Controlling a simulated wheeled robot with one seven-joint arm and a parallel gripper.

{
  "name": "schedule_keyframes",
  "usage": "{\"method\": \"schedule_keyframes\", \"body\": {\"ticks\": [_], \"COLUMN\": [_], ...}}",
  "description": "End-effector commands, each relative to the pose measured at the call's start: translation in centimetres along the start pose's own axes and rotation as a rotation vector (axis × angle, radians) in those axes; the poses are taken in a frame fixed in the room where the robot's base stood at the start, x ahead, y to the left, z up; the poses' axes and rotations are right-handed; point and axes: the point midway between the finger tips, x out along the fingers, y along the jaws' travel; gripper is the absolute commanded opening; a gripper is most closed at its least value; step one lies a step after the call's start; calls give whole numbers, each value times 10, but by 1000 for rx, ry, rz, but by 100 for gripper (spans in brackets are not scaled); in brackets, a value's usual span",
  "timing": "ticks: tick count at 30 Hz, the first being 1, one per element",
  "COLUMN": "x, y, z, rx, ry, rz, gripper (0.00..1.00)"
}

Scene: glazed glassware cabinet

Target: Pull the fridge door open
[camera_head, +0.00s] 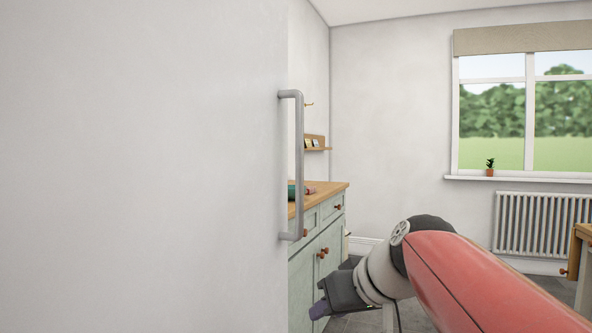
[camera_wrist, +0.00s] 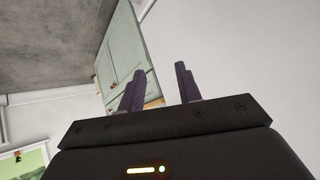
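The fridge door (camera_head: 140,170) is a large plain white surface filling the left of the head view, and it looks shut. Its grey vertical bar handle (camera_head: 298,165) stands along the door's right edge. My gripper (camera_head: 318,311) is low in the head view, below and a little right of the handle's lower end, apart from it. In the wrist view my gripper (camera_wrist: 159,69) has its two dark fingers spread with nothing between them. A plain white surface fills the right of that view; I cannot tell for sure that it is the door. The handle does not show there.
A pale green cabinet (camera_head: 328,243) with a wooden worktop (camera_head: 328,189) stands beyond the door's edge; the cabinet also shows in the wrist view (camera_wrist: 124,50). A radiator (camera_head: 540,223) is under the window. A wooden furniture edge (camera_head: 580,245) is at far right.

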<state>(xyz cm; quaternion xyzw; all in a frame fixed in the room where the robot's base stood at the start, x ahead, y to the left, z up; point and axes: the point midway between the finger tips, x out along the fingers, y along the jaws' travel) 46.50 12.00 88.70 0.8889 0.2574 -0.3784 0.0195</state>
Motion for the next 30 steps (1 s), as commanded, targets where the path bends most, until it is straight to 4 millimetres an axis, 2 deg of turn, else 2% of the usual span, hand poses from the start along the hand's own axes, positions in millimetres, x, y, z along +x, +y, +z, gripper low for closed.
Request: {"method": "schedule_keyframes", "body": {"ticks": [1, 3, 6, 10, 13, 17, 20, 30], "x": [3, 0, -16, -47, -66, -78, -73, -37], "y": [2, -1, 2, 15, 24, 26, 21, -6], "z": [-42, -93, -153, -204, -226, -239, -246, -274], "rx": [-40, -110, -198, -282, -323, -347, -351, -349], "ry": [67, 175, 340, 534, 637, 698, 705, 702], "rz": [-71, -170, -287, -383, -419, -440, -444, -443], "gripper": [34, 34, 34, 34, 34, 34, 34, 34]}}
